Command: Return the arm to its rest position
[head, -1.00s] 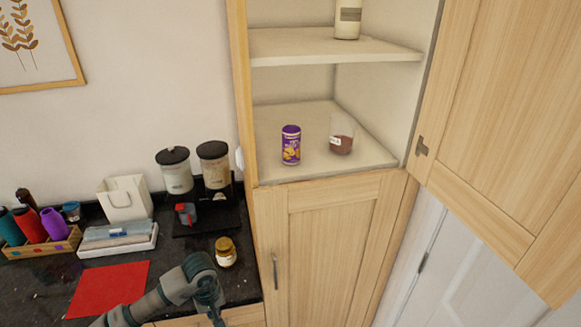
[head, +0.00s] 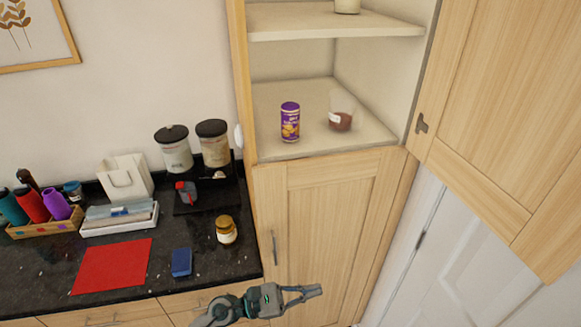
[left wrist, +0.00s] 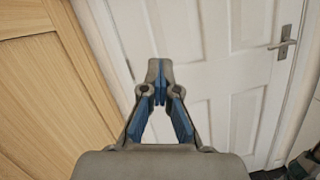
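My left gripper (head: 304,293) is at the bottom centre of the head view, in front of the lower cabinet door and below the counter's level in the picture. In the left wrist view its blue-padded fingers (left wrist: 158,82) meet at the tips with nothing between them. That view faces a white panelled door. My right gripper is in neither view.
The wooden cabinet door (head: 500,110) stands open at right. A purple can (head: 290,122) and a glass with brown contents (head: 341,117) stand on the shelf. The granite counter (head: 215,265) holds a jar (head: 226,230), a blue block (head: 181,262) and a red mat (head: 113,266).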

